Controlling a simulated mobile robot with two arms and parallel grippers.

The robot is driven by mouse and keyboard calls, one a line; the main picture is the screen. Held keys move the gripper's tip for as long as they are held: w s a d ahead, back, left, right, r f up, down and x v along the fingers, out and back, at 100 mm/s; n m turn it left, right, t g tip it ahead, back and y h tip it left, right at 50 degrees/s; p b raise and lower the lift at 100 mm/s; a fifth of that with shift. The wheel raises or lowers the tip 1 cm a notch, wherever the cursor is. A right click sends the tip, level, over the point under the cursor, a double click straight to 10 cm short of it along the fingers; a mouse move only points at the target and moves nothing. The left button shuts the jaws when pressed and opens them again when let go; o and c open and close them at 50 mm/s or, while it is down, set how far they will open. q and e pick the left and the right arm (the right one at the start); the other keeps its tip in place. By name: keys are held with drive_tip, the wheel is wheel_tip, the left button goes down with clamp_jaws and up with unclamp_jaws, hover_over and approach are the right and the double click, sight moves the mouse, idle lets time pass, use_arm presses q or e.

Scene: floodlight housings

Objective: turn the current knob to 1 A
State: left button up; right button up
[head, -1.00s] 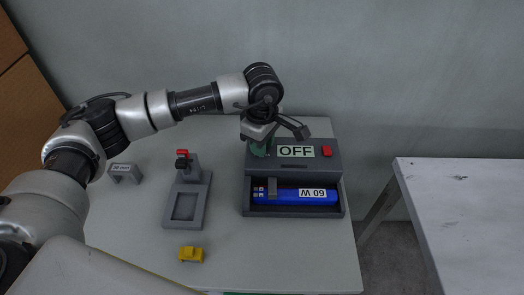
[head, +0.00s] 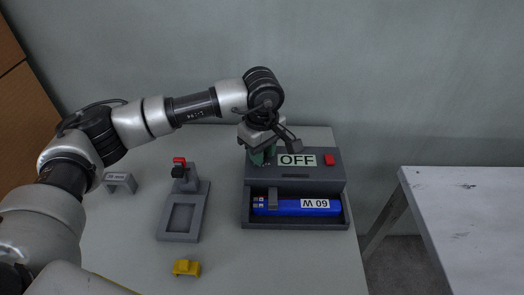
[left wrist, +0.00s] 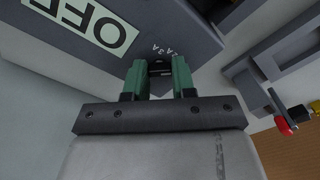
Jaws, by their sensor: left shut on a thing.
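The grey power unit (head: 334,175) stands on the table with an "OFF" display (head: 297,160) on its top; the display also shows in the left wrist view (left wrist: 88,22). My left gripper (head: 262,157) is over the top left of the unit. In the left wrist view its green fingers (left wrist: 158,72) are shut on the dark current knob (left wrist: 160,68). Markings "2 A" and "3 A" show beside the knob; the other markings and the knob's pointer are hidden or too small to read. My right gripper is in neither view.
A red button (head: 329,159) is at the unit's right. A grey fixture with a red-topped clamp (head: 181,208), a yellow block (head: 187,268) and a grey bracket (head: 120,183) are to the left. Another table (head: 470,215) stands at right.

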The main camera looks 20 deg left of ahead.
use_arm(q)
drive_tip(key=o, duration=0.9)
drive_tip(key=shift+r, duration=0.1)
wheel_tip(320, 180, up, 11)
drive_tip(key=shift+f, duration=0.15)
